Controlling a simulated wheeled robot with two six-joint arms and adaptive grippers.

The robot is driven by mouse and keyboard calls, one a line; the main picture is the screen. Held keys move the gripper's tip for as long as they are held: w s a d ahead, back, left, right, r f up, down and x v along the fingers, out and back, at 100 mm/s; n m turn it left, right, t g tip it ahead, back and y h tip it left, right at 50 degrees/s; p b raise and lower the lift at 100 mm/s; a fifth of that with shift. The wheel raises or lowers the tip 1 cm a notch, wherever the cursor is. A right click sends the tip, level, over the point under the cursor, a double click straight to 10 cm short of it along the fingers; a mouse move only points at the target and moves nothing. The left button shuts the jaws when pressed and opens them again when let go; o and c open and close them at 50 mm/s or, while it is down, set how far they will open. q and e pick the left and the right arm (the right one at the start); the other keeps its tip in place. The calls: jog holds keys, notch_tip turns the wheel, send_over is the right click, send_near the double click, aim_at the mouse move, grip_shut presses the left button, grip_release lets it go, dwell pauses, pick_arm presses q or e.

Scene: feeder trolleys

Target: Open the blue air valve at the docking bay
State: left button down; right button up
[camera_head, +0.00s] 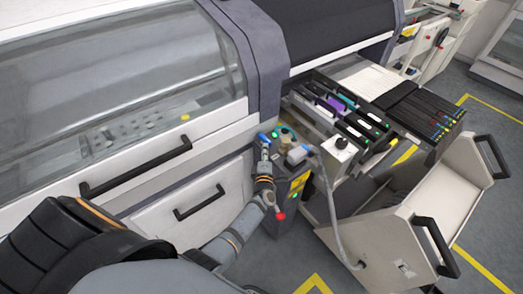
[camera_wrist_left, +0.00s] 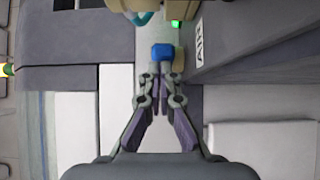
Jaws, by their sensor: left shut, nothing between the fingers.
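The blue air valve handle (camera_head: 263,137) sits on top of the docking bay post, next to the machine's front. In the left wrist view the blue handle (camera_wrist_left: 163,52) is a small block just beyond my fingertips. My left gripper (camera_head: 265,156) is shut and empty, with its tips pointing at the handle. In the wrist view the closed left fingertips (camera_wrist_left: 161,76) are very close below the blue handle; I cannot tell whether they touch it. An AIR label (camera_wrist_left: 199,38) is to the right of the handle. My right gripper is not in view.
A grey plug (camera_head: 297,154) with a hose (camera_head: 332,205) stands right of the valve. A red knob (camera_head: 281,215) sticks out lower on the bay. The feeder trolley (camera_head: 405,220) with black handles is at the right. Machine drawers (camera_head: 185,205) border the left side.

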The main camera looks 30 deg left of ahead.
pick_arm(q)
jog(key=shift+w+d+r, duration=0.45)
jog(key=shift+d, duration=0.1)
jog(key=a+f+v, duration=0.1)
jog(key=v, duration=0.6)
jog(key=shift+s, duration=0.6)
jog(key=shift+d, duration=0.2)
jog(key=shift+s+a, duration=0.1)
